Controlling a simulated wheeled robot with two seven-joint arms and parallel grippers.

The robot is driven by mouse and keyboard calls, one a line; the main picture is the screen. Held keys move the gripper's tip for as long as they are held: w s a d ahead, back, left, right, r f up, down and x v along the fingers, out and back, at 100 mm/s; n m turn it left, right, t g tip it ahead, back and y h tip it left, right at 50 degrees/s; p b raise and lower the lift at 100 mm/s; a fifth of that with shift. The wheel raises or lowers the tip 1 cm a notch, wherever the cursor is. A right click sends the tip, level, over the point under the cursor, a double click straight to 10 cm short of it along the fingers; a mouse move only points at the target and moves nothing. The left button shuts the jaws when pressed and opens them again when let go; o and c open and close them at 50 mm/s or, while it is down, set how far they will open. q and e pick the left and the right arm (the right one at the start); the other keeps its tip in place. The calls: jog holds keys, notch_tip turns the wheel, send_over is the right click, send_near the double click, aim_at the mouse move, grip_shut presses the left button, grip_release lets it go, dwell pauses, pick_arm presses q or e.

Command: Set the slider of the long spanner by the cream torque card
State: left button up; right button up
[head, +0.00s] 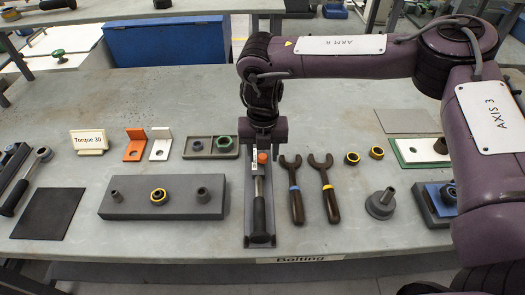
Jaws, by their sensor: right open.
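The long spanner (261,190) lies in a narrow dark tray (248,215) at the middle of the bench, black handle toward the front edge. Its orange slider (262,158) shows on the shaft near the far end; I cannot read any scale on it. My right gripper (263,148) points down over the far end of the spanner, open, close to the slider. The gripper hides the spanner's head, and I cannot tell whether it touches. The cream torque card (89,141) stands at the left and reads "Torque 30". My left gripper is not in view.
Two fork spanners (292,190) lie just right of the tray. A grey block (135,208) with fittings is on the left, beside a black mat (50,214). Orange (134,146) and white (160,146) brackets and a fittings tray (198,155) stand behind. Another handled tool (22,185) lies far left.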

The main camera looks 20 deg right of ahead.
jog(key=shift+f, duration=0.3)
grip_shut()
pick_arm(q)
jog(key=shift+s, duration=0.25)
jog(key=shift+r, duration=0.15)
pick_arm(e)
jog(key=shift+w, duration=0.25)
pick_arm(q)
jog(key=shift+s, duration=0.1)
pick_arm(e)
grip_release()
jog(key=shift+r, duration=0.15)
